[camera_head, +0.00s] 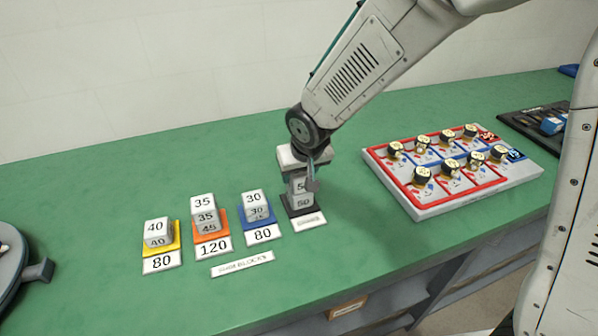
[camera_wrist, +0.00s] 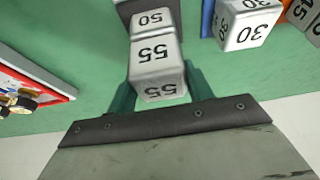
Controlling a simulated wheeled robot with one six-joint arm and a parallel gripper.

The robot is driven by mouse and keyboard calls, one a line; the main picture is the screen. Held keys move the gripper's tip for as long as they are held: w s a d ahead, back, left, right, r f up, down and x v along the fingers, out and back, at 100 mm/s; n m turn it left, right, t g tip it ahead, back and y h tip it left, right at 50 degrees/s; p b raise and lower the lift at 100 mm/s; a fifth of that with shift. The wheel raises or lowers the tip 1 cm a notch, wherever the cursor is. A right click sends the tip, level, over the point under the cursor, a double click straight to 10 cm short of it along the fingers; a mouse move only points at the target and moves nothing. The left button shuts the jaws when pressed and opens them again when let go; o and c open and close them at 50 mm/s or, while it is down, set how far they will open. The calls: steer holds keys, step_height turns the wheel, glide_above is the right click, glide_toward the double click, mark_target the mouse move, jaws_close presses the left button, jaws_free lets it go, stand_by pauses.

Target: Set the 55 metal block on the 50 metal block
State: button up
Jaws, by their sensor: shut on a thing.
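My gripper (camera_head: 312,182) is shut on the silver 55 metal block (camera_wrist: 157,68), one green finger on each side of it. In the head view, the 55 block (camera_head: 297,186) is partly hidden by the gripper and appears directly above the 50 metal block (camera_head: 303,202). The 50 block also shows in the wrist view (camera_wrist: 152,20), just beyond the 55 block. It stands on a dark pad (camera_head: 290,210). The two blocks look lined up and very close; I cannot tell whether they touch.
A red-bordered board of knobs (camera_head: 440,205) lies right. The green bench (camera_head: 350,250) is clear in front.

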steer(key=shift+f, duration=0.15)
steer(key=o, duration=1.3)
steer(key=v, duration=1.2)
steer(key=s+d+r+m+g+h, duration=0.1)
steer(key=s+d+r, duration=0.2)
steer(key=s+d, duration=0.35)
steer(key=s+d+r+m, duration=0.1)
steer(key=s+d+r, duration=0.25)
steer(key=d, duration=0.55)
steer(key=s+d+m+g, duration=0.1)
steer(key=s+d, duration=0.5)
steer(key=s, duration=0.7)
steer(key=shift+f+g, duration=0.15)
steer(key=shift+g, duration=0.35)
steer(key=shift+d, duration=0.1)
